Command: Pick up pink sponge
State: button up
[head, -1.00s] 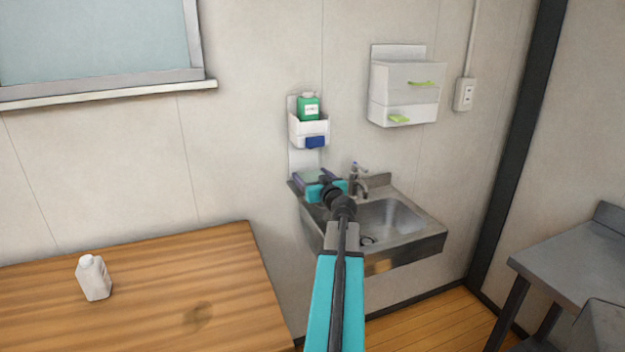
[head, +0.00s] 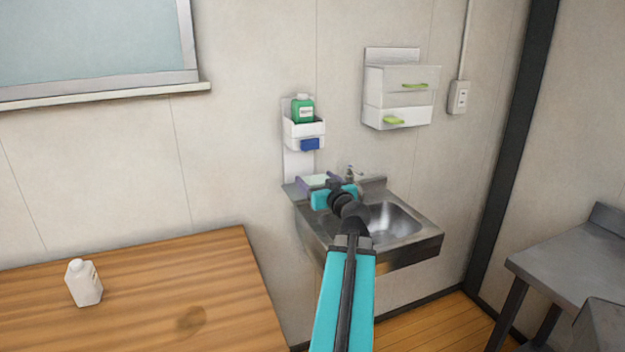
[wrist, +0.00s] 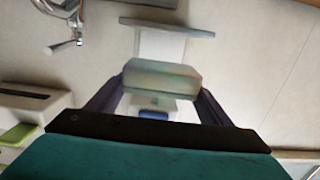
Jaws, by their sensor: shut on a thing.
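My gripper (head: 318,180) is over the back left corner of the sink, in front of the wall. It is shut on a pale block, the sponge (wrist: 162,76), which spans the two dark purple fingers in the wrist view. The sponge looks whitish green with a faint pinkish tint rather than clearly pink. In the head view the sponge (head: 317,180) shows only as a small pale patch beyond my teal gripper body. I cannot tell its exact height above the sink ledge.
The steel sink (head: 390,222) has a faucet (head: 352,174) at its back. A white wall holder (head: 304,133) with a green bottle (head: 303,109) is above my gripper. A white wall box (head: 400,95) hangs right. A wooden table (head: 130,305) bears a white bottle (head: 84,283).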

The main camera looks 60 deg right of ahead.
aim_at(321, 184)
jog(key=shift+v, duration=1.15)
jog(key=shift+f+b, duration=0.1)
jog(key=shift+b, duration=0.9)
jog(key=shift+s+a+b, duration=0.1)
jog(key=shift+s+b, duration=0.05)
jog(key=shift+b, duration=0.25)
jog(key=b+v, duration=0.2)
jog(key=b, duration=0.3)
jog(key=b+v, duration=0.2)
jog(key=b, duration=0.2)
jog(key=shift+s+a+r, duration=0.2)
jog(key=shift+a, duration=0.05)
